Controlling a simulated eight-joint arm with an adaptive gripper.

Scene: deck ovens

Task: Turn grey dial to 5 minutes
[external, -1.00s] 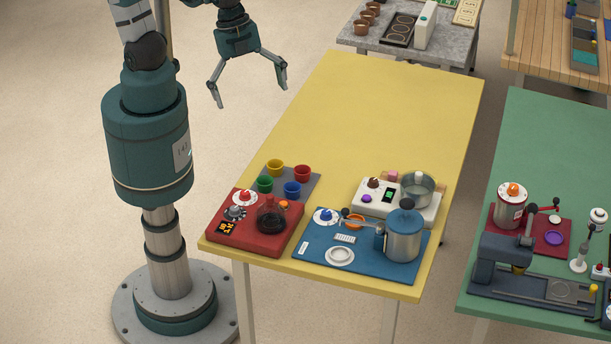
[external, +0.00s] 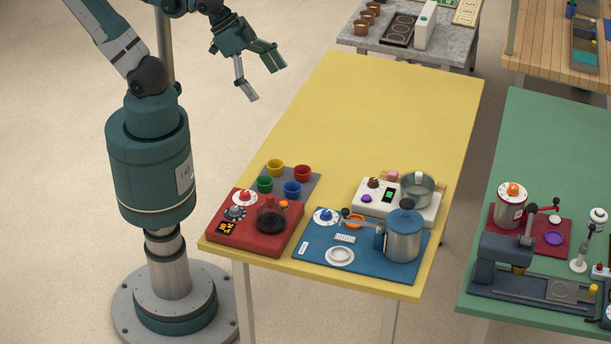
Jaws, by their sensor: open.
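A grey dial (external: 235,212) sits on the red unit (external: 268,242) at the near left corner of the yellow table. A white dial with a red centre (external: 245,198) is just behind it. A small dark display with orange digits (external: 228,228) is in front of the grey dial; its digits are too small to read surely. My gripper (external: 268,85) is open and empty. It hangs tilted in the air, well above and behind the red unit, near the table's left edge. The grey dial's pointer setting is too small to tell.
On the red unit stands a dark glass pot (external: 271,218). Several coloured cups stand on a grey mat (external: 310,176) behind it. A blue board (external: 310,258) with a blue-lidded canister (external: 404,236) and a white unit (external: 429,212) with a pot lie right. The table's far part is clear.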

